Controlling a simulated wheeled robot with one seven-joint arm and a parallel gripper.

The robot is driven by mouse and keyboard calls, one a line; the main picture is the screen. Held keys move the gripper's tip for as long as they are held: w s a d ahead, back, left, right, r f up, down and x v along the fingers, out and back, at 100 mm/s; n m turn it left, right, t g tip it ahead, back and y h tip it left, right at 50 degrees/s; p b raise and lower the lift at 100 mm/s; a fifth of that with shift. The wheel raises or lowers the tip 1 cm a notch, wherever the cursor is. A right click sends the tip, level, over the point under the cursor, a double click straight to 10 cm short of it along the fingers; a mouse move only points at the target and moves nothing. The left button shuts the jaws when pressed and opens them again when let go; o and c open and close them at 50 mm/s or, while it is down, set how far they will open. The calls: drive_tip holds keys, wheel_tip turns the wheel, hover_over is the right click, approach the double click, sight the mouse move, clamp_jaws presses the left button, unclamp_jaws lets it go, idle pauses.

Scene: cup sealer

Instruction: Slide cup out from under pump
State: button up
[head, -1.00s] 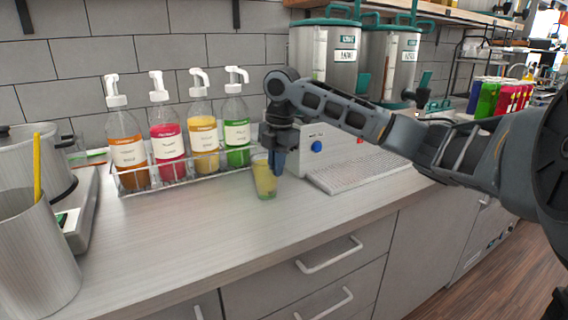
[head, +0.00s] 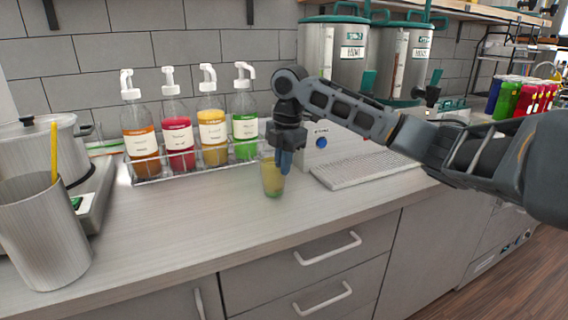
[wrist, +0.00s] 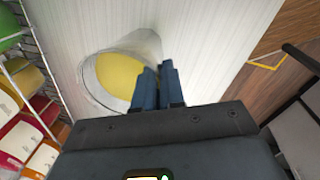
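The clear cup (head: 272,178) holds a yellow drink with a green layer at its base. It stands upright on the counter, in front of the green syrup pump bottle (head: 244,128) and slightly right of it. My gripper (head: 285,164) points down at the cup's right side. In the wrist view the cup (wrist: 103,76) is left of my gripper (wrist: 158,84), and the near finger overlaps its rim. The blue fingers are almost together, with only a narrow gap. I see no cup wall clamped between them; whether they touch the cup is unclear.
Several pump bottles stand in a wire rack (head: 190,171) behind and left of the cup. A grey drip tray (head: 360,170) lies to the right. A metal canister (head: 45,235) stands at far left. The counter (head: 190,222) in front of the cup is clear.

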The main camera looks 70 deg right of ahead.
drive_tip(key=o, duration=0.5)
wheel_tip(320, 180, up, 8)
drive_tip(key=shift+s+a+b, duration=0.15)
drive_tip(key=shift+s+b, duration=0.25)
drive_tip(key=shift+b, duration=0.05)
drive_tip(key=shift+f, duration=0.15)
idle(0.4)
